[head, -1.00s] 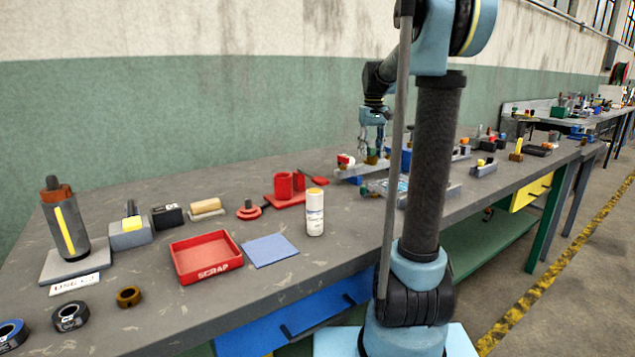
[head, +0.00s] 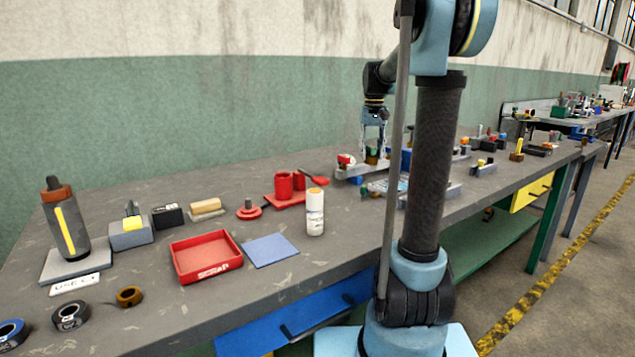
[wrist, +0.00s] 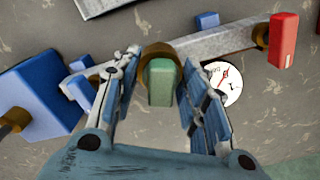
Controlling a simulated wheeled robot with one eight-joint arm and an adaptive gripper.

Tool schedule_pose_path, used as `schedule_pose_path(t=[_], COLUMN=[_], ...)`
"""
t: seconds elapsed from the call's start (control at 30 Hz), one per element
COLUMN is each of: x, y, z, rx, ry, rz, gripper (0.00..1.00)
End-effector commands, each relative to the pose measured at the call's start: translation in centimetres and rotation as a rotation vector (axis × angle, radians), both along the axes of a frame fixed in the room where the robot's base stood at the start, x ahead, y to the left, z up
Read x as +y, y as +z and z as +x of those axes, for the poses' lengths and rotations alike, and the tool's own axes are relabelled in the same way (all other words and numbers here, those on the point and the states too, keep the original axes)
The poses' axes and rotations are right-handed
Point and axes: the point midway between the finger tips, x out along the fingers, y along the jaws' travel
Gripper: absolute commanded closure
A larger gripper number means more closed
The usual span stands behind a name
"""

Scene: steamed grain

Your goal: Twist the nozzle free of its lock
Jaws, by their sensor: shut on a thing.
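A green block-shaped piece (wrist: 160,82), which looks like the nozzle, stands in a round brass collar (wrist: 158,52) on a grey bar (wrist: 215,43) in the wrist view. My gripper (wrist: 159,75) comes down over it, one finger on each side, and is shut on it. The contact faces and the lock inside the collar are hidden.
In the wrist view a red block (wrist: 283,40) sits at the bar's right end, a dial gauge (wrist: 222,83) lies right of the fingers, and a blue block (wrist: 40,95) stands left. In the head view a white bottle (head: 315,212) and red scrap tray (head: 206,256) stand nearer on the bench.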

Motion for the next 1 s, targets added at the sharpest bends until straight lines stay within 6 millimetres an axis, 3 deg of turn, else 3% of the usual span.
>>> schedule_pose_path(t=[0.2, 1.0], x=[0.17, 0.28], y=[0.09, 0.06], z=[0.23, -0.02], rx=[-0.004, 0.001], ry=[-0.134, -0.315], rz=[0.004, 0.005], gripper=[0.81, 0.81])
